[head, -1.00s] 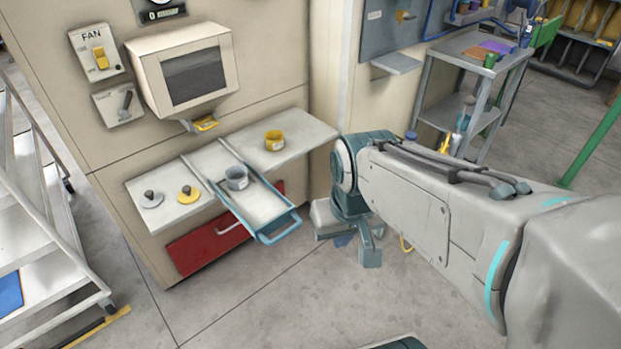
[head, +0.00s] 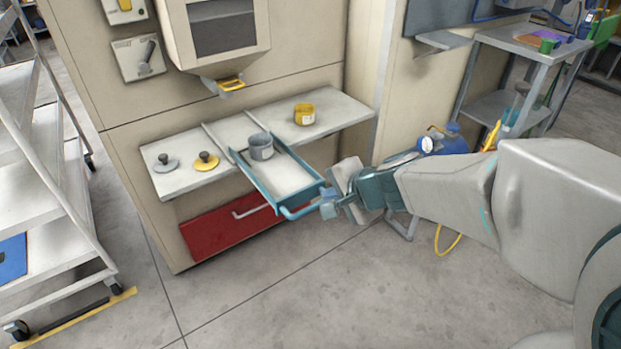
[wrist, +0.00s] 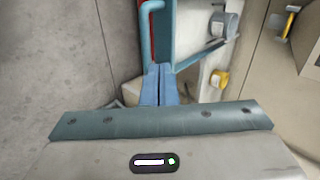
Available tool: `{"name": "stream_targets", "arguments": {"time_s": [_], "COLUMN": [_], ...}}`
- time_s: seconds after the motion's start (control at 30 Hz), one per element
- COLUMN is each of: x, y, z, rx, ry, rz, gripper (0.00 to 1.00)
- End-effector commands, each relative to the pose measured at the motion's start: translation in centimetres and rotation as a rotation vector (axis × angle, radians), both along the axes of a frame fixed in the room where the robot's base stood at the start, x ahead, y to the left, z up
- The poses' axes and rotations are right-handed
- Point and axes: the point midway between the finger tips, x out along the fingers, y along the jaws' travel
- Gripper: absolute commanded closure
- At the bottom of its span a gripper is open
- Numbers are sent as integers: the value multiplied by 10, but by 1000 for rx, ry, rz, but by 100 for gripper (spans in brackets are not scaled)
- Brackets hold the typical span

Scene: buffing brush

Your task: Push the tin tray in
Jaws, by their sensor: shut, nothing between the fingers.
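The tin tray (head: 292,178) is a blue-rimmed tray with a pale floor and a blue bar handle (head: 301,209). It sticks out from the cream cabinet's shelf. A grey tin (head: 261,149) stands on its back part. My gripper (head: 329,205) is shut and empty at the tray's front right corner, close to the handle's end; I cannot tell if it touches. In the wrist view, the shut blue fingertips (wrist: 160,72) lie just below the tray's blue edge (wrist: 164,30), and the grey tin (wrist: 224,26) shows to the right.
The shelf (head: 345,112) holds a yellow tin (head: 305,114) right of the tray, and a grey and a yellow knobbed disc (head: 206,161) left. A red drawer (head: 225,228) sits below. A white stepped cart (head: 50,190) stands left. The floor in front is clear.

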Motion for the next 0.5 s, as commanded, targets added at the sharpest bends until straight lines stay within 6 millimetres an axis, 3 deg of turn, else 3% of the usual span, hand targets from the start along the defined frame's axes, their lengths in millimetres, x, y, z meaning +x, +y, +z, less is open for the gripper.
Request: {"name": "stream_targets", "arguments": {"time_s": [0.23,0.5], "x": [13,41], "y": [3,22], "z": [-18,-51], "rx": [36,35], "ry": [8,8], "rz": [-60,-59], "gripper": [100,100]}}
